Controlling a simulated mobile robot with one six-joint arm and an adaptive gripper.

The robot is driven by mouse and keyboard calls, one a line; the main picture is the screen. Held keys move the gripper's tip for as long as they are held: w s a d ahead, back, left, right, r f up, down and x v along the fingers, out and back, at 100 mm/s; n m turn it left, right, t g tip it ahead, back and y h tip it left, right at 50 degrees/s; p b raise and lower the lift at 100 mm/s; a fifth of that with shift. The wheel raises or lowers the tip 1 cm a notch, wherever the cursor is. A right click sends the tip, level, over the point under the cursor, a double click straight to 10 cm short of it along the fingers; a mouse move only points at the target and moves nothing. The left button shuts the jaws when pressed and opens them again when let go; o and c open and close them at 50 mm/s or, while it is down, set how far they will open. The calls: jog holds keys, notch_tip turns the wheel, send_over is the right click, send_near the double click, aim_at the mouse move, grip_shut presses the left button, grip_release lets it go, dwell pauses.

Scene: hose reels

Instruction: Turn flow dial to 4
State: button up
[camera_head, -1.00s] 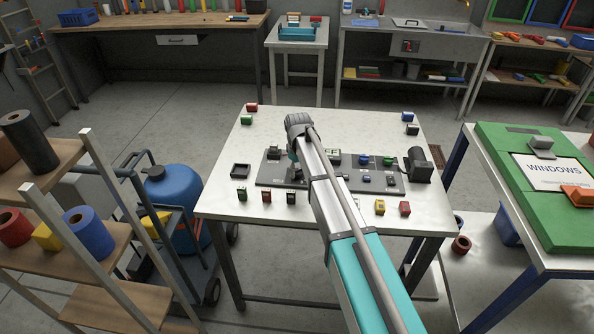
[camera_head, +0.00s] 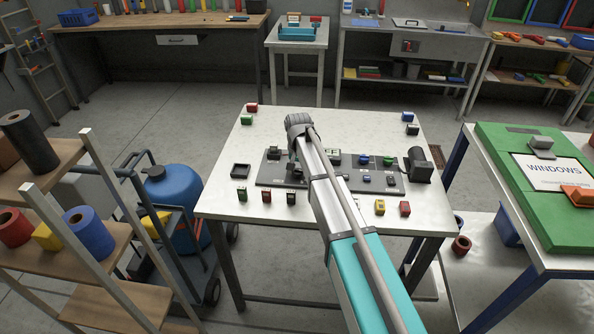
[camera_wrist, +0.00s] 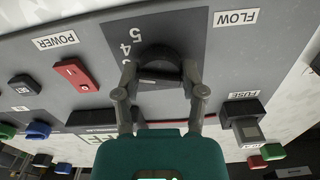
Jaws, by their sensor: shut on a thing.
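The flow dial (camera_wrist: 158,64) is a dark round knob on a grey panel (camera_wrist: 205,55) in the wrist view. Printed numbers 5, 4 and 3 lie beside it on the left, and a FLOW label (camera_wrist: 237,18) stands to its upper right, upside down. My gripper (camera_wrist: 158,84) is shut on the dial, with one finger on each side of it. The dial's pointer mark is not clear, so I cannot tell its setting. In the head view the panel (camera_head: 395,188) lies on the white table, and my arm hides the dial.
A red switch (camera_wrist: 76,75) under a POWER label and a black FUSE part (camera_wrist: 243,110) sit near the dial. Small colored blocks, such as a yellow one (camera_head: 380,207), stand around the white table (camera_head: 235,205). A dark cylinder device (camera_head: 417,166) stands at the panel's right end.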

jog(key=shift+m, duration=1.2)
jog(key=shift+s, duration=0.1)
jog(key=o, duration=1.1)
jog(key=shift+o, duration=0.2)
